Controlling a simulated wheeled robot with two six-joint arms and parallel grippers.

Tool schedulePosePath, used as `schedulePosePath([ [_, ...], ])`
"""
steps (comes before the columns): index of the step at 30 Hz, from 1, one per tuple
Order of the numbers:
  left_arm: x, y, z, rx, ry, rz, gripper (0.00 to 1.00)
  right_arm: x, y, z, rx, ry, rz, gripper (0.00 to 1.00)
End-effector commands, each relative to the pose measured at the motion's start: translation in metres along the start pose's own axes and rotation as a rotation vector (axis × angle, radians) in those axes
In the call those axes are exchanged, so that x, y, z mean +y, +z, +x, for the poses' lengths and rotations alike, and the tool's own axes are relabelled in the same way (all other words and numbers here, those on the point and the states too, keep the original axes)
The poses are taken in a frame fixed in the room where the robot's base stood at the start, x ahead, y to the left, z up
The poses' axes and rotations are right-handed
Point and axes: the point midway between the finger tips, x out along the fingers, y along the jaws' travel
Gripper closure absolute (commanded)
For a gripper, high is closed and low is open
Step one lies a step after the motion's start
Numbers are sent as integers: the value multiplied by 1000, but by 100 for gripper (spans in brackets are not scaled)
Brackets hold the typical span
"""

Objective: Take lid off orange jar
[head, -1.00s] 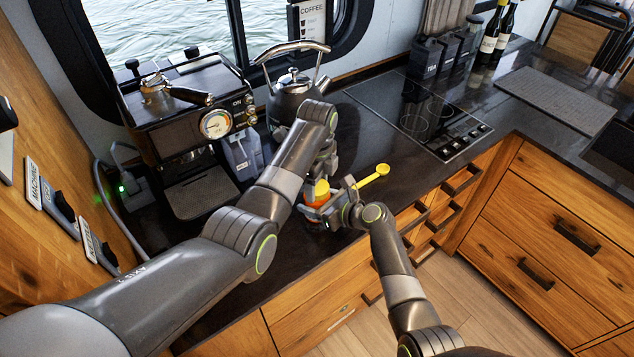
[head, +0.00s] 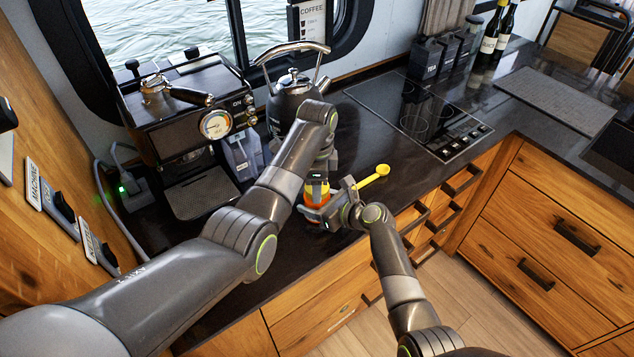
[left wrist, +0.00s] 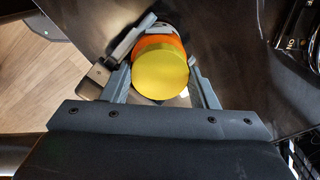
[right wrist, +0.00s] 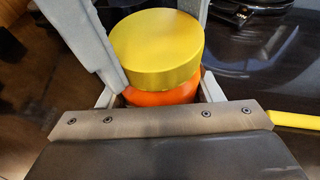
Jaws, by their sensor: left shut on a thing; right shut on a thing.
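The orange jar (head: 312,216) stands on the dark counter with its yellow lid (head: 319,191) on top. In the right wrist view the lid (right wrist: 155,48) sits on the orange body (right wrist: 162,96). My left gripper (head: 318,181) comes down from above with a finger on each side of the lid, shut on it; the left wrist view shows the lid (left wrist: 160,75) between the fingers. My right gripper (head: 318,212) is low at the jar's side, shut on the orange body. The jar's lower part is mostly hidden by the right gripper.
A yellow scoop (head: 372,177) shows just right of my right gripper. A kettle (head: 297,95) and coffee machine (head: 190,130) stand behind. The cooktop (head: 415,115) is to the right. The counter's front edge is close to the jar.

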Motion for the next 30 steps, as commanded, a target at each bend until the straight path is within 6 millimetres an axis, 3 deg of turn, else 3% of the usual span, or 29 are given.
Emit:
schedulePosePath([
  [19, 0, -1, -20, 1, -1, 1, 74, 0, 0, 0, 0, 0, 0, 100],
  [30, 0, 0, -22, 0, 0, 1, 74, 0, 0, 0, 0, 0, 0, 100],
])
